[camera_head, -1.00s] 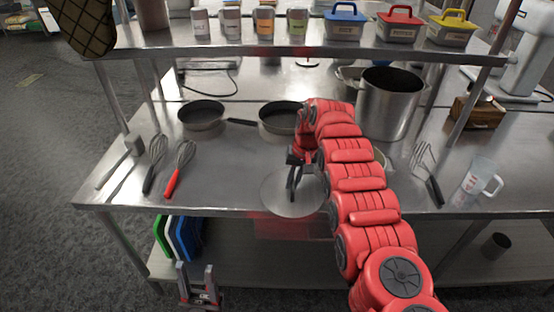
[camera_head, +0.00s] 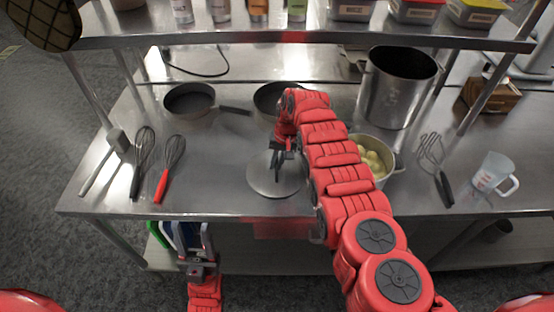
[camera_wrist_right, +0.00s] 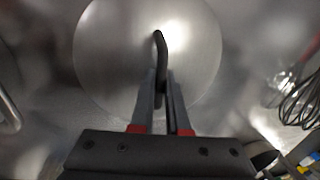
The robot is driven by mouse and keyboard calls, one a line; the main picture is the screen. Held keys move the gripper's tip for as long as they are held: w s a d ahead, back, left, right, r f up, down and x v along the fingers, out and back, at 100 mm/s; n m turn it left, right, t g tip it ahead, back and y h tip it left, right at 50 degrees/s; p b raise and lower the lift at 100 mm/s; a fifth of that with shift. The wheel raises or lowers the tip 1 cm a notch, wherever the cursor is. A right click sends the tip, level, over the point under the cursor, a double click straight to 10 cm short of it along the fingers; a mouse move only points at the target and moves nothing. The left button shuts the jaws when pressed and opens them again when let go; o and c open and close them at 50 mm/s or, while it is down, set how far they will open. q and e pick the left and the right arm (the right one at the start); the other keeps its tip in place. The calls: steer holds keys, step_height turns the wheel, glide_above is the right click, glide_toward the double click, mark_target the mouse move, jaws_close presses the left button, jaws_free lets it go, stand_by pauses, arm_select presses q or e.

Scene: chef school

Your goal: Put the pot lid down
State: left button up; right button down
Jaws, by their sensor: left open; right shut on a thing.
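The pot lid (camera_head: 262,180) is a round, flat steel disc near the front edge of the steel table in the head view. My right gripper (camera_head: 277,163) is over it and shut on its dark handle. In the right wrist view the lid (camera_wrist_right: 110,60) fills the middle, with its black handle (camera_wrist_right: 159,45) between the fingers of my right gripper (camera_wrist_right: 163,92). I cannot tell whether the lid touches the tabletop. My left gripper (camera_head: 196,250) is open and empty, in front of the table's front edge at lower left.
A pot with yellowish contents (camera_head: 387,150) stands right of the lid, partly behind my right arm. A tall pot (camera_head: 392,95) and two pans (camera_head: 190,103) are behind. An upper shelf (camera_head: 240,38) spans the back.

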steer(key=shift+s+r, duration=0.15)
steer(key=shift+s+a+f+b, duration=0.1)
steer(key=shift+a+f+b, duration=0.15)
steer(key=shift+b, duration=0.05)
steer(key=c, duration=0.9)
jaws_free()
steer(key=shift+d, duration=0.1)
